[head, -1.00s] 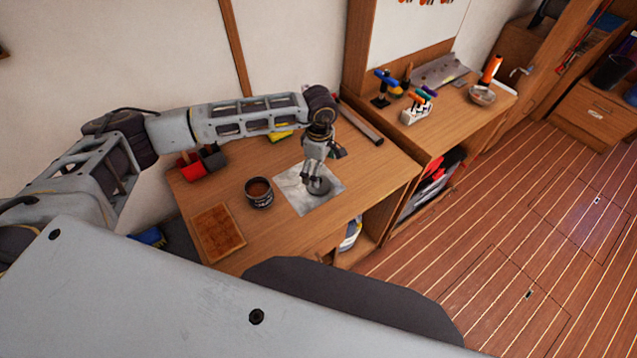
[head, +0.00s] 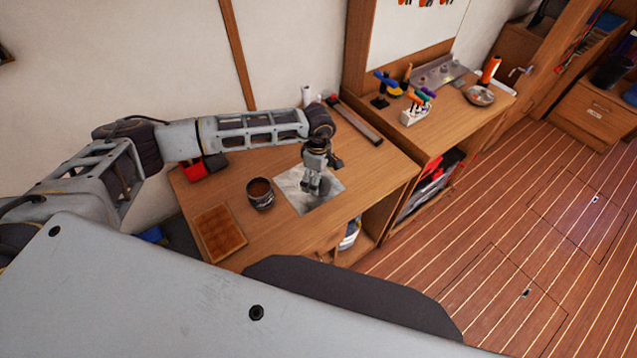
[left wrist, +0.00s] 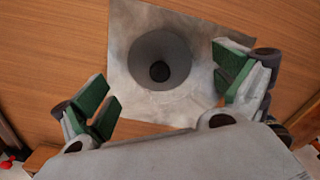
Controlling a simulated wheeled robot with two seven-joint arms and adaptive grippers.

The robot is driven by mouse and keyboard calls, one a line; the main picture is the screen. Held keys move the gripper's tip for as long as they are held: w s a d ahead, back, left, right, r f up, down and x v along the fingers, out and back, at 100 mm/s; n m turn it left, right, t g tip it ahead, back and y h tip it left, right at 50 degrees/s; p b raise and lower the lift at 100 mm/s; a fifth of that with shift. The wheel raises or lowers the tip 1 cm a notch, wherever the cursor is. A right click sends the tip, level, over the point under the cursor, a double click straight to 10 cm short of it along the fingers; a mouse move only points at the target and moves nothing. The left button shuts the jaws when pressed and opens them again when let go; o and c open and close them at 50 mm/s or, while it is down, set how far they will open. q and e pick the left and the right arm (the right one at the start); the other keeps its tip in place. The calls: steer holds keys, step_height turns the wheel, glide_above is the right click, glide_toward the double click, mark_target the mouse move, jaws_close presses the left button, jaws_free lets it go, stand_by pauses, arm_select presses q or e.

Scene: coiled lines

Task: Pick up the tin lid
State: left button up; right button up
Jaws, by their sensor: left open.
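The tin lid is a grey round disc with a small dark centre, lying on a pale grey sheet (left wrist: 128,35) in the left wrist view (left wrist: 145,50). In the head view the lid (head: 325,187) is largely hidden by my left gripper. My left gripper (head: 314,190) points down over the sheet, open and empty. In the left wrist view its green-padded fingers (left wrist: 165,83) stand apart on either side, toward the lid's near edge. I cannot tell its exact height above the lid. My right gripper is not in view.
An open tin (head: 260,192) with brown contents stands left of the sheet. A wooden grid board (head: 219,232) lies at the bench's front left. Red and dark containers (head: 193,170) stand at the back left. A long bar (head: 356,122) lies at the back right.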

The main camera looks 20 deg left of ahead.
arm_select(q)
steer(key=shift+f, duration=1.2)
steer(key=c, duration=1.2)
steer(key=shift+s, duration=0.2)
steer(key=shift+c, duration=1.4)
